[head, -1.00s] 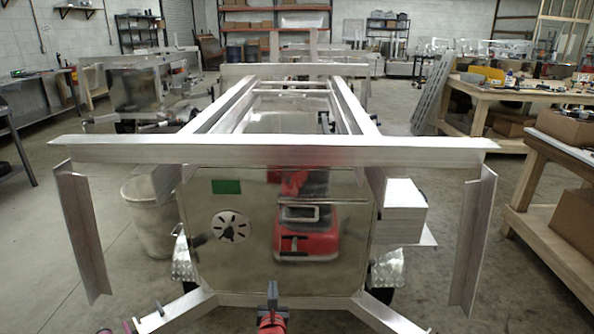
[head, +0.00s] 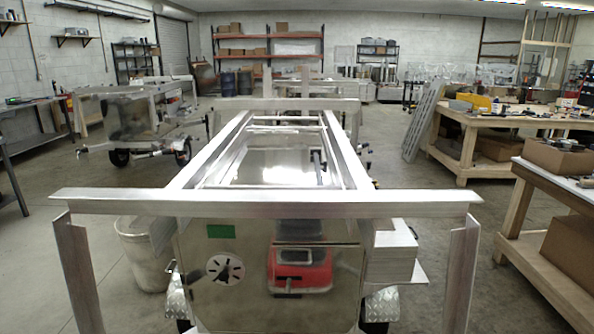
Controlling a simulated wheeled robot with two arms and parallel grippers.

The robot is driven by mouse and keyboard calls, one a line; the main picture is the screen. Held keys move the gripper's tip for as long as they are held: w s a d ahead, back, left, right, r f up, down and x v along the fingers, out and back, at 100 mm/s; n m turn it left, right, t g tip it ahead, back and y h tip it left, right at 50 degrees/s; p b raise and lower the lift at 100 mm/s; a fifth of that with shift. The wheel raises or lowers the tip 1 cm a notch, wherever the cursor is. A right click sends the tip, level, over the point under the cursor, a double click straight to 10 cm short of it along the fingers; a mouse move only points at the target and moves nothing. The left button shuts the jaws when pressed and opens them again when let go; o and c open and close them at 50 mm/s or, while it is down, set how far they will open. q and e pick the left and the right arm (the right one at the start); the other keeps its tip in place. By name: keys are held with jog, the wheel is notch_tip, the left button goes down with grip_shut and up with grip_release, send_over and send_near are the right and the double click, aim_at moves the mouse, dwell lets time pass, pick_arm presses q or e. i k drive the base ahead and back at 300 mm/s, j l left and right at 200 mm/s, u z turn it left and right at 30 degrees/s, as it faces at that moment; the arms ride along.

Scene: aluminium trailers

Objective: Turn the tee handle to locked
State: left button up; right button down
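The front panel (head: 200,292) of an aluminium trailer faces me, polished and mirror-like. A pale round plate (head: 225,269) with dark marks sits on its left part, below a green label (head: 221,231). The plate could be the tee handle's seat, but the handle's shape and angle are too small to tell. A red shape with a dark bar in the middle of the panel looks like a reflection. Neither of my grippers is in view.
A long aluminium crossbar (head: 265,203) spans in front of the panel, with angled uprights hanging at its left (head: 78,275) and right (head: 461,275) ends. A grey bin (head: 143,255) stands at left. Wooden workbenches (head: 565,235) stand at right. Open floor lies on both sides.

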aim_at(288, 295)
jog(key=i+j, duration=0.45)
jog(key=j, duration=0.3)
jog(key=i+j+z, duration=0.1)
jog(key=i+j, duration=0.15)
jog(key=j, duration=0.1)
